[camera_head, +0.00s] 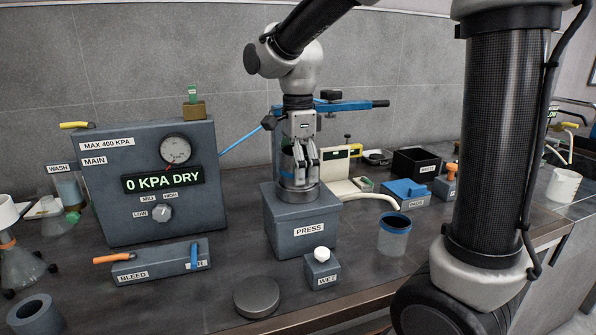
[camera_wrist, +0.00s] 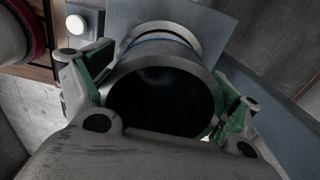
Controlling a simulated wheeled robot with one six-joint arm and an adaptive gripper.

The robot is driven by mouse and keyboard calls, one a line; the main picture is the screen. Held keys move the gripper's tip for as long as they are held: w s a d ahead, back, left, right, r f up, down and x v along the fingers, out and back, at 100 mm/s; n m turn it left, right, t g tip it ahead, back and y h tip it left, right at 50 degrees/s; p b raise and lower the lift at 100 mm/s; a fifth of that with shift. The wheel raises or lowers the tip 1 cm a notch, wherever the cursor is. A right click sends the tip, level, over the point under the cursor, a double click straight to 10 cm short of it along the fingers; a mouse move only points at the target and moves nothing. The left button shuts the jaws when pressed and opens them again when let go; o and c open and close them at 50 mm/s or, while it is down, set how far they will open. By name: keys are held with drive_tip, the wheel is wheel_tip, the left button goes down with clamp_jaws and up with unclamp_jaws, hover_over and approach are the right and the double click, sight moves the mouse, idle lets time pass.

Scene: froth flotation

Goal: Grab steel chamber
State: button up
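The steel chamber appears to be the grey open-topped cylinder (camera_wrist: 190,65) with a dark interior in the wrist view. My gripper (camera_head: 307,160) points down over the press seat. Its green-padded fingers lie on both sides of the cylinder in the wrist view (camera_wrist: 165,95), very close to its wall. I cannot tell whether the pads touch it. A part of my gripper hides the near rim.
A gauge panel (camera_head: 150,215) reading 0 KPA DRY stands to the left. A WET block (camera_head: 322,272) with a white knob and a grey disc (camera_head: 256,297) lie in front. A blue-rimmed beaker (camera_head: 394,240) is to the right. A hollow grey cylinder (camera_head: 38,318) is at front left.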

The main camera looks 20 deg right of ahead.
drive_tip(key=c, duration=1.2)
